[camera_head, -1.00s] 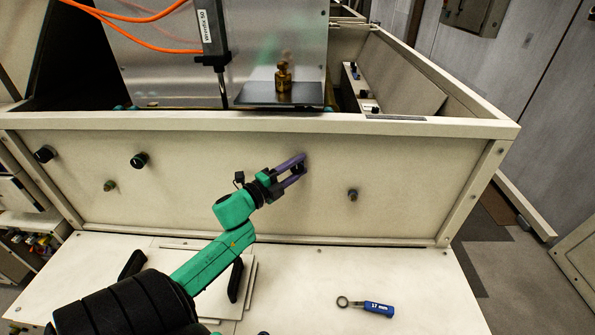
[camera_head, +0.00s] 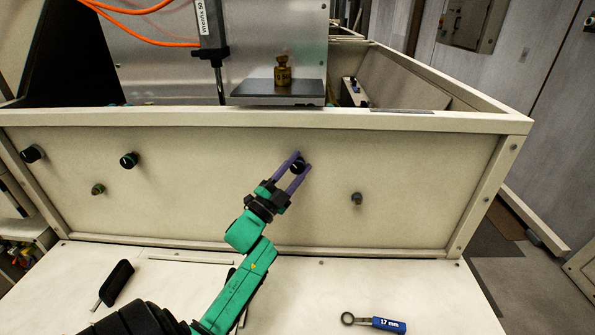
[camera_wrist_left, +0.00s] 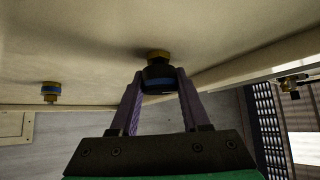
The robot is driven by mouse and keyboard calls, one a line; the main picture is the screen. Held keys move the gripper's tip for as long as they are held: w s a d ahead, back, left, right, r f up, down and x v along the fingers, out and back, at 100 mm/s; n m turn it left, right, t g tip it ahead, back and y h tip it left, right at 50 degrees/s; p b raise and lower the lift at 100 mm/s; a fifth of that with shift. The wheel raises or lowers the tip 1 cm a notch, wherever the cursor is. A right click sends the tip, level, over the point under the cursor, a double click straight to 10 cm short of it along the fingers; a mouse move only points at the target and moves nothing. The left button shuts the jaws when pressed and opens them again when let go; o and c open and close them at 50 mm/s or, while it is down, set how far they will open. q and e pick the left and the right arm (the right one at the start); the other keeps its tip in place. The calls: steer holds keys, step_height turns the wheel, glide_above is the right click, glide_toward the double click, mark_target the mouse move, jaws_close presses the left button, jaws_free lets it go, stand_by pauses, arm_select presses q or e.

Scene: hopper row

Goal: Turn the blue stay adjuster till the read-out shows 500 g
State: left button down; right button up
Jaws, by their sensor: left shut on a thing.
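My left gripper (camera_head: 299,161) has purple fingers and is shut on a dark knob (camera_head: 297,167) on the cream front panel. In the left wrist view the knob (camera_wrist_left: 158,78) shows a blue band and a brass nut at the panel, with my fingertips on both its sides. I take it for the blue stay adjuster. Another brass fitting with a blue band (camera_wrist_left: 50,91) stands apart on the panel in that view. No read-out with figures can be made out. My right gripper is not in view.
Two black knobs (camera_head: 129,160) and a small brass fitting (camera_head: 98,189) are on the panel's left; another fitting (camera_head: 356,198) is to the right. A brass weight (camera_head: 283,72) stands on a dark plate (camera_head: 263,92) above. A blue-handled 17 mm wrench (camera_head: 388,325) lies on the bench.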

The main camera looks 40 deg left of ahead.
arm_select(q)
steer(key=shift+f, duration=0.15)
steer(key=c, duration=0.6)
jaws_free()
steer(key=shift+o, duration=1.1)
steer(key=b+v, duration=0.3)
steer(key=v, duration=1.1)
steer(key=shift+s, duration=0.35)
